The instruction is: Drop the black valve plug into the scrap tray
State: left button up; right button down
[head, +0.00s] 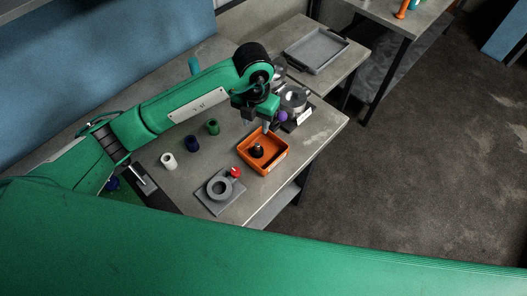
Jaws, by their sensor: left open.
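The black valve plug (257,151) is inside the orange scrap tray (276,168) on the table, toward its middle; whether it stands or leans is too small to tell. My left gripper (268,128) is above the tray's far side, pointing down, open and empty. A small gap seems to lie between its fingertips and the plug. My right gripper is not in view.
A grey fixture with a ring (219,188) and a red knob (235,172) sit in front. White (168,161), dark blue (192,143) and green (213,127) cylinders stand left. A metal vessel (293,98) is behind; a grey tray (316,50) lies farther back.

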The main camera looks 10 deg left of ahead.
pick_arm(q)
notch_tip(320, 180, up, 11)
jog(key=b, duration=0.2)
jog(key=shift+f, duration=0.15)
dwell(0.6)
